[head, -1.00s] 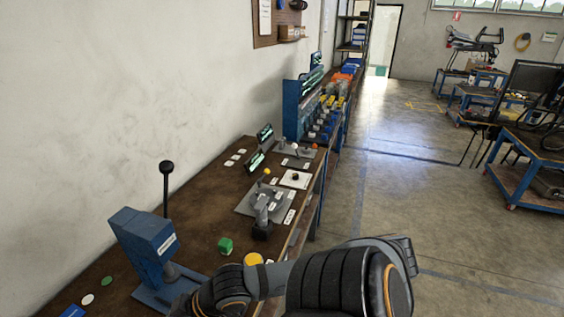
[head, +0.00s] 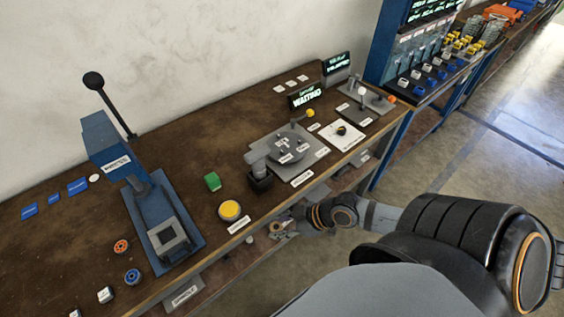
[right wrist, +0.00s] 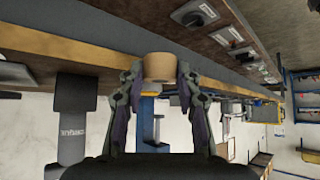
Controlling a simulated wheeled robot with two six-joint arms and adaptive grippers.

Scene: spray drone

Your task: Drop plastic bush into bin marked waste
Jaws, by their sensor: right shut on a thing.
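My right gripper (right wrist: 160,75) is shut on a tan, round plastic bush (right wrist: 160,66), which sits between its fingertips in the right wrist view. In the head view the right gripper (head: 281,228) is low beside the workbench's front edge, partly blurred into the shelf clutter behind it. I cannot make out a bin marked waste. A dark grey thing with a white label (right wrist: 72,138) shows at the left of the wrist view, but its text is too small to read surely. My left gripper is not in view.
Open floor (head: 500,160) lies to the right.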

